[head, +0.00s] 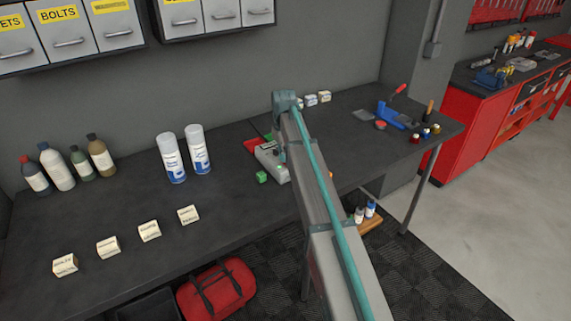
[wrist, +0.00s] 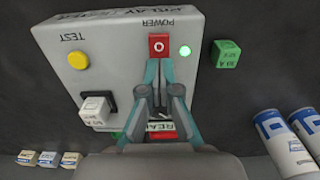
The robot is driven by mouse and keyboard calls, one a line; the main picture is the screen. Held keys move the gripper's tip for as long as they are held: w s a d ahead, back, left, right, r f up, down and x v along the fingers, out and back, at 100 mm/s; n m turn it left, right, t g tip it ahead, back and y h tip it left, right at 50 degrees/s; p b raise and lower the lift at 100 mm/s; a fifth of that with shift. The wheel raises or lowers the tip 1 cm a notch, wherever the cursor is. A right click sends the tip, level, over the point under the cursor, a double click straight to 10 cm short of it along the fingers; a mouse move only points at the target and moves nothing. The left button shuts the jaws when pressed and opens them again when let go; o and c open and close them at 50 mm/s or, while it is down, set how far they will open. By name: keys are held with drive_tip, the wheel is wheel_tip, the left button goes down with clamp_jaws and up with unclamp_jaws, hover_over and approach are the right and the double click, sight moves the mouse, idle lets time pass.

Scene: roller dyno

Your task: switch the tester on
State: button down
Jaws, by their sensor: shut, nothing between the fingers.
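The relay tester (wrist: 105,55) is a light grey box, seen upside down in the wrist view; in the head view my arm partly covers the tester (head: 270,160). Its red POWER switch (wrist: 159,43) bears a white O. A yellow TEST button (wrist: 78,62) sits on the same face, and a white relay block (wrist: 95,110) sits at a dark socket. My gripper (wrist: 160,64) is shut and empty, its fingertips at the lower edge of the red switch. I cannot tell whether they touch it.
A green relay block (wrist: 226,55) lies beside the tester. Two spray cans (head: 197,150) stand left of it. Small white boxes (head: 150,231) line the bench front, with more at the back. Red and green trays behind the tester are partly hidden. The bench's left middle is clear.

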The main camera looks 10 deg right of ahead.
drive_tip(key=shift+r+p, duration=1.95)
drive_tip(key=shift+r, duration=1.4)
